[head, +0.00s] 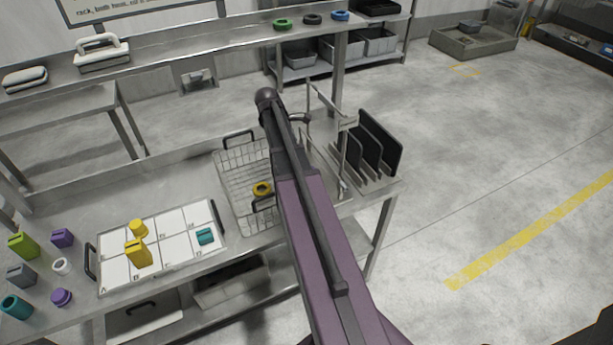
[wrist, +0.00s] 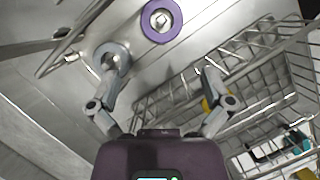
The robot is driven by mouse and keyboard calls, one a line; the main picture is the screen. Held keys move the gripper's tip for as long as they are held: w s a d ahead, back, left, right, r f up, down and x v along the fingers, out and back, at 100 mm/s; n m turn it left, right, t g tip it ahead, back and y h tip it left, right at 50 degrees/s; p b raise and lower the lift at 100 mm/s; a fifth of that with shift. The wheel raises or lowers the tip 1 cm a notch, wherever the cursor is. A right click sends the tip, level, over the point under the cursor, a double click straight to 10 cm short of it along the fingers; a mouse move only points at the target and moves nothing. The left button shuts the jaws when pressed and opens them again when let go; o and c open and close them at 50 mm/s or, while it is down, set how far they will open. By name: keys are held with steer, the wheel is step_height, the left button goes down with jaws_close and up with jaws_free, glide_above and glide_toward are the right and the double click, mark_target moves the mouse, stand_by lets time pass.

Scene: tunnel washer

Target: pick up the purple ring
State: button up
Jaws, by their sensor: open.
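The purple ring (wrist: 161,20) shows at the top of the wrist view. It lies on a metal surface, with a small bright metal piece visible through its hole. My gripper (wrist: 162,73) is open and empty, its two fingers spread wide. The ring is beyond the fingertips, roughly in line with the gap between them, and clear of both. In the head view my arm crosses the middle of the bench and I cannot make out the ring there.
A wire basket (head: 229,184) with a yellow ring (head: 262,189) inside stands beside my arm; it is right of my gripper in the wrist view (wrist: 262,72). A grey ring (wrist: 112,54) appears by the left fingertip. Black upright plates (head: 381,143) stand right of my arm.

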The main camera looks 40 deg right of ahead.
steer(key=shift+b+x, duration=2.2)
steer(key=shift+x, duration=0.5)
steer(key=shift+b+x, duration=2.4)
steer(key=shift+x, duration=0.25)
steer(key=shift+s+r, duration=0.1)
steer(key=c, duration=0.8)
